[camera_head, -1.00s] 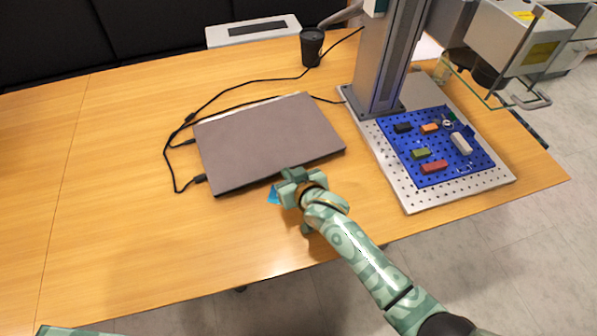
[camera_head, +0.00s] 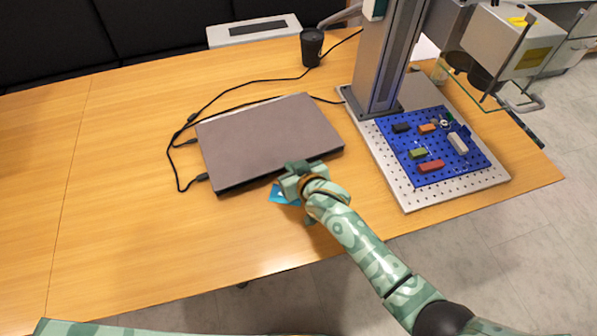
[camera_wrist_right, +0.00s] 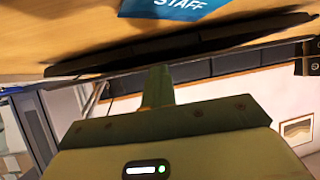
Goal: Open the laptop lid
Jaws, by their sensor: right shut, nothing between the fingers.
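The grey laptop (camera_head: 265,138) lies on the wooden table, its lid down or nearly down; I cannot tell whether there is a small gap at the front. Its dark front edge also shows as a thin band in the right wrist view (camera_wrist_right: 180,47). My right gripper (camera_head: 292,176) is at the middle of the laptop's front edge, shut and empty. Its green fingers (camera_wrist_right: 158,88) reach up to the dark edge in the wrist view; contact is unclear. My left gripper is not in view.
A blue STAFF card (camera_head: 283,195) lies on the table by my right gripper, also in the wrist view (camera_wrist_right: 180,6). Black cables (camera_head: 178,160) run left of the laptop. A black cup (camera_head: 312,46) stands behind. The laser stand with a blue pegboard (camera_head: 435,145) is at right.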

